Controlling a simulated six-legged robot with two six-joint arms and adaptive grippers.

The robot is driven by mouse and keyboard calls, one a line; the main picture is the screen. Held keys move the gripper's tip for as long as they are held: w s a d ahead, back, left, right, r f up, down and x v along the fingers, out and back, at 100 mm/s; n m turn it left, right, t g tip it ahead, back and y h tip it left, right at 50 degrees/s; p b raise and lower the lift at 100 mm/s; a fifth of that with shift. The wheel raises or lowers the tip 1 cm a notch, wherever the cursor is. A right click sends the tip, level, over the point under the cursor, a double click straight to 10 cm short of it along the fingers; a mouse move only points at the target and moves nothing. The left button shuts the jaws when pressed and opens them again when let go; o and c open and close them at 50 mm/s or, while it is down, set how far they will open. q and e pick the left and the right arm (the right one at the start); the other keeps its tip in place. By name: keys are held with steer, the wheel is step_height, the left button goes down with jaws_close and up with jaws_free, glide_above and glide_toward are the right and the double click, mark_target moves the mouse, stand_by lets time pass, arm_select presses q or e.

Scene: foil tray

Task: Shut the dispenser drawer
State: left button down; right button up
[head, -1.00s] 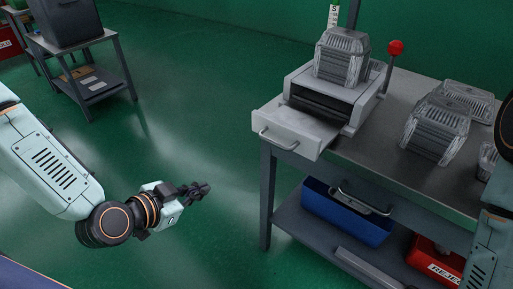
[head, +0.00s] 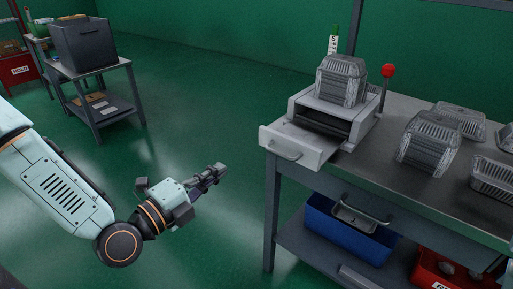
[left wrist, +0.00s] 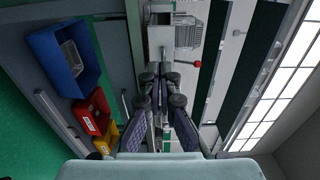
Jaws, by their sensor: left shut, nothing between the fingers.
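The dispenser (head: 327,115) is a white box on the workbench with a stack of foil trays (head: 341,80) on top. Its drawer (head: 297,145) is pulled out toward the left and hangs past the bench edge, with a metal handle (head: 283,152) on its front. My left gripper (head: 217,172) is shut and empty, in the air left of the drawer and a little lower, apart from it. In the left wrist view the gripper fingers (left wrist: 162,75) point toward the dispenser (left wrist: 190,30). My right gripper is out of view.
The workbench (head: 420,190) carries more foil tray stacks (head: 429,143). A red-knobbed lever (head: 387,71) stands beside the dispenser. A blue bin (head: 345,232) and a red bin (head: 445,270) sit on the lower shelf. A grey bin (head: 82,45) is on a far table. Floor between is clear.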

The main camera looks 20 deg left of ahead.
arm_select(q)
steer(key=w+b, duration=0.2)
steer(key=w, duration=0.1)
steer(key=b, duration=0.4)
glide_toward(264, 140)
steer(key=x, duration=0.5)
steer(key=shift+w+d+f, duration=0.1)
steer(key=shift+w, duration=0.3)
steer(key=shift+w+d, duration=0.2)
steer(key=shift+w, duration=0.25)
steer(key=shift+w, duration=0.15)
